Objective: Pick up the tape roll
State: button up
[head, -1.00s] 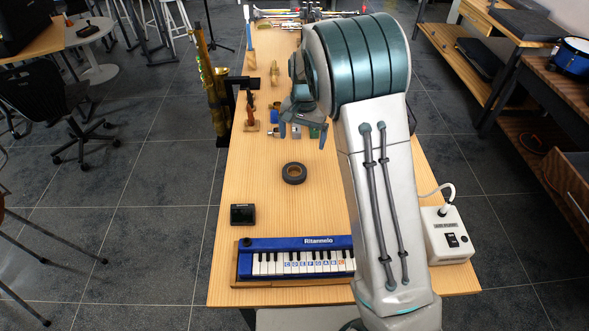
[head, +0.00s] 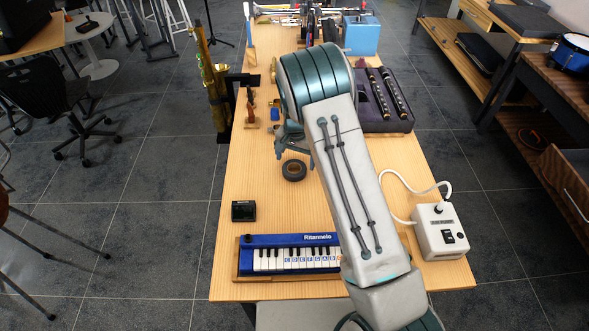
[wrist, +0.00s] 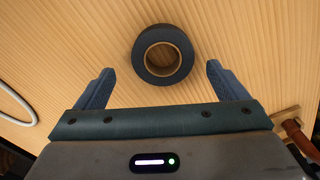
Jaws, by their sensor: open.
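The tape roll (head: 294,170) is a dark ring lying flat on the wooden table (head: 265,200). In the wrist view the tape roll (wrist: 145,61) is ahead of the fingers, roughly centred between them, with bare wood showing through its hole. My gripper (wrist: 159,78) is open and empty, its two blue fingers spread wider than the roll. In the head view my gripper (head: 293,148) is just behind the roll and looks above the table; its exact height is hard to tell. My arm hides part of the table to the right.
A blue keyboard (head: 290,240) and a small black device (head: 243,211) lie nearer the front. A white box with a cable (head: 440,230) is at right. A dark case with black instruments (head: 385,125) is behind right. Wood around the roll's left is clear.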

aim_at(294, 165)
jog(key=shift+w+a+f+p, duration=0.15)
jog(key=shift+f+p, duration=0.3)
jog(key=shift+f, duration=1.6)
jog(key=c, duration=1.1)
jog(key=shift+r, duration=0.15)
